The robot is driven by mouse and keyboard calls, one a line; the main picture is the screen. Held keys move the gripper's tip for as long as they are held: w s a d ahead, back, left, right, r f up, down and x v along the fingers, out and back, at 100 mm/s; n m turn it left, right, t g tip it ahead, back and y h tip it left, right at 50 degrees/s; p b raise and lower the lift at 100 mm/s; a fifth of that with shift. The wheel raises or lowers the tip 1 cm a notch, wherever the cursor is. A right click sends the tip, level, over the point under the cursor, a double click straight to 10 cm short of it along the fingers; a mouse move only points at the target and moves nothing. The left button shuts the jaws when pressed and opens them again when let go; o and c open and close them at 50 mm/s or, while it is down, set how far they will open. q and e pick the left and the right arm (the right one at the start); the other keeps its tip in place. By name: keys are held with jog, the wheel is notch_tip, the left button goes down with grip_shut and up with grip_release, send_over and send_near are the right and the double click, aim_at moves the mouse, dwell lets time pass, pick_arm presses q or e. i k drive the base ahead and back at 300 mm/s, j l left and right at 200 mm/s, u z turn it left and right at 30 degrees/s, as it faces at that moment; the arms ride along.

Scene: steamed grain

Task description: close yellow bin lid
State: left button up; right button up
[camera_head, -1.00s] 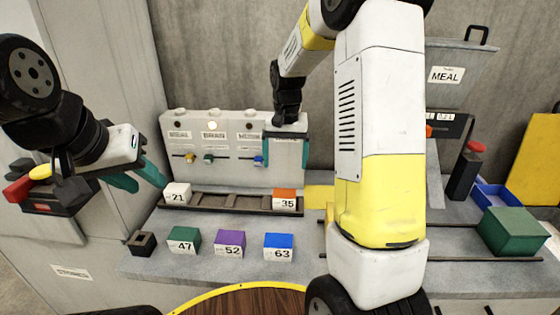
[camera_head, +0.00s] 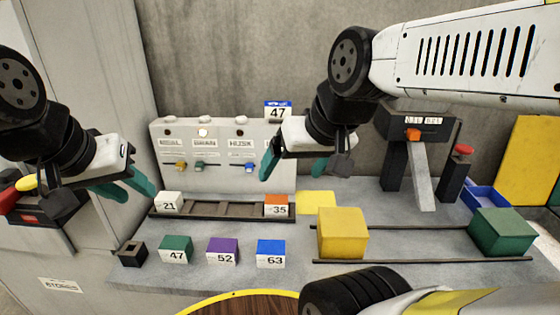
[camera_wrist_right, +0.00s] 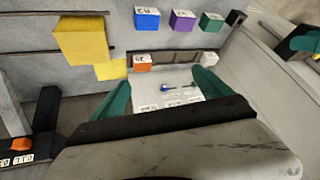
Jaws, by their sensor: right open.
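The yellow bin (camera_head: 342,233) is a box on two dark rails at the counter's middle right. In the right wrist view the yellow bin (camera_wrist_right: 80,42) is at upper left. I cannot tell its lid from its body. A flat yellow plate (camera_head: 317,202) lies just behind it. My right gripper (camera_head: 294,168) is open and empty, above and left of the bin, in front of the grey dispenser panel. Its fingers (camera_wrist_right: 163,92) stand apart in the wrist view. My left gripper (camera_head: 126,188) is open and empty at the left, away from the bin.
A green box (camera_head: 502,231) sits at the rails' right end, near a blue tray (camera_head: 487,198). Numbered green (camera_head: 176,248), purple (camera_head: 222,250) and blue (camera_head: 270,252) blocks stand at the front left. A rack (camera_head: 222,210) behind them holds white and orange blocks.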

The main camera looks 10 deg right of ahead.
aim_at(528, 172)
jog(key=z, duration=2.1)
jog(key=l+z, duration=0.15)
jog(key=i+l+u, duration=0.2)
jog(key=l, duration=0.65)
jog(key=l+u, duration=0.2)
jog(key=l, duration=0.6)
jog(key=i+l+u, duration=0.2)
jog(key=i+l, duration=0.15)
jog(key=i+l+u, duration=0.2)
jog(key=l, duration=0.45)
jog(key=i+u, duration=0.15)
jog(key=i, duration=0.5)
